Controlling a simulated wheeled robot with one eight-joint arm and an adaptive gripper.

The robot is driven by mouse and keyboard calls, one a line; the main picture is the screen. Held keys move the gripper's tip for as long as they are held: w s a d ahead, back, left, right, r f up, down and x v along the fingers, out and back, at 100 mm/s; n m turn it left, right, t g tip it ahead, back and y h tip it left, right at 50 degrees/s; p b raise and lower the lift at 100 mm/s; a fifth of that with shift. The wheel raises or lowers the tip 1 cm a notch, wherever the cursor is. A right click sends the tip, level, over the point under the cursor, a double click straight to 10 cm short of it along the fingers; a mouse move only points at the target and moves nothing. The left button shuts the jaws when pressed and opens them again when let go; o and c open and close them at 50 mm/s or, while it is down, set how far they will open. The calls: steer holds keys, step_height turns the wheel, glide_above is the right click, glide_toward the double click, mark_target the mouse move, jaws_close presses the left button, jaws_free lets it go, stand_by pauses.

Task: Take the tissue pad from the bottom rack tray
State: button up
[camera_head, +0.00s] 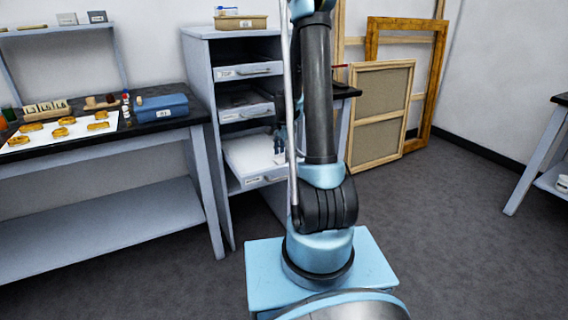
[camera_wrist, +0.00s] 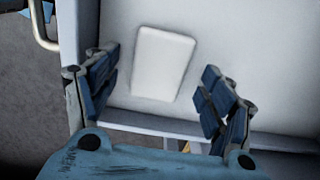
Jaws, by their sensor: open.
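The tissue pad (camera_wrist: 163,62) is a white rounded rectangle lying flat on the pale floor of the bottom rack tray (camera_wrist: 225,40) in the wrist view. The bottom tray (camera_head: 250,160) is pulled out from the grey rack in the head view. My gripper (camera_wrist: 162,88) is open and empty, its blue-padded fingers on either side of the pad in the picture. The gap in height between fingers and pad is hard to tell. In the head view my gripper (camera_head: 281,142) is small and dark over the tray, partly behind my arm, and the pad is hard to make out.
Two closer-shut trays (camera_head: 247,71) sit above the bottom one, with a box (camera_head: 240,22) on the rack top. A workbench (camera_head: 110,138) with gilt pieces and a blue case (camera_head: 162,107) stands left. Wooden frames (camera_head: 380,115) lean right.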

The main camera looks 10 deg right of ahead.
steer(key=shift+f, duration=0.55)
steer(key=shift+c, duration=0.2)
steer(key=c, duration=0.8)
steer(key=shift+r, duration=0.1)
